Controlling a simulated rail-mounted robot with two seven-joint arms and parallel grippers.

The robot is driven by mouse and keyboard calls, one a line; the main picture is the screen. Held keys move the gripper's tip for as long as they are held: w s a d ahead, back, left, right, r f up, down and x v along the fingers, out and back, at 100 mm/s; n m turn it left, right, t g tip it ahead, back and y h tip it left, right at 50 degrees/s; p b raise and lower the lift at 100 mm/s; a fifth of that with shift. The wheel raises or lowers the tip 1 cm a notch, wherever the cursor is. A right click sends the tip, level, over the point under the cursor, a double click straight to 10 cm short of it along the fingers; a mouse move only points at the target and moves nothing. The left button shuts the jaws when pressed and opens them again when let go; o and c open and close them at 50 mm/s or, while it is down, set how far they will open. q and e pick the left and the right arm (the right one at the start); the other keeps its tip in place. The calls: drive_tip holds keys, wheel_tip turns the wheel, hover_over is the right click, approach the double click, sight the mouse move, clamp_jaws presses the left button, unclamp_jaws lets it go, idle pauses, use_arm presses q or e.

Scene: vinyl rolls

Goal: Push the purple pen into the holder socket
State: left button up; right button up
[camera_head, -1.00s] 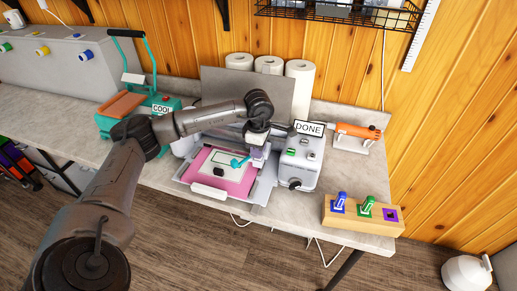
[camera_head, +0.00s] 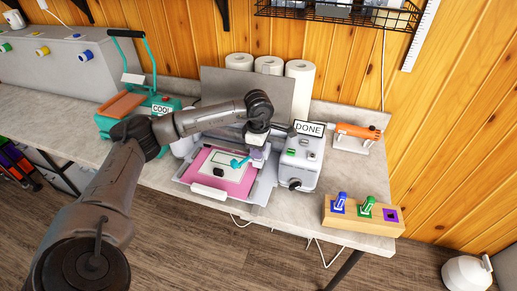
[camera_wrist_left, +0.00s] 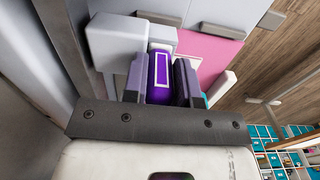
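My left gripper (camera_head: 257,153) reaches over the white cutting machine (camera_head: 300,165), at its carriage. In the left wrist view, the purple pen (camera_wrist_left: 160,72) with a white rectangle outline stands between the two fingers (camera_wrist_left: 163,90), which close on both its sides. A white carriage block (camera_wrist_left: 115,42) is right beside the pen; whether they touch is unclear. The wooden holder (camera_head: 345,220) at the front right has a blue pen (camera_head: 341,201), a green pen (camera_head: 367,205) and an empty purple-rimmed socket (camera_head: 391,215). My right gripper is not in view.
A teal heat press (camera_head: 135,108) is at the left, an orange tool (camera_head: 358,131) at the right. Bare counter lies between machine and holder.

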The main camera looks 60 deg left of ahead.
use_arm(q)
drive_tip(key=o, duration=0.3)
drive_tip(key=shift+s+f, duration=0.15)
drive_tip(key=shift+f, duration=0.2)
drive_tip(key=shift+o, duration=0.2)
drive_tip(key=shift+a, duration=0.1)
drive_tip(key=shift+c, duration=0.2)
drive_tip(key=shift+o, duration=0.6)
drive_tip(key=shift+o, duration=0.2)
drive_tip(key=shift+r, duration=0.15)
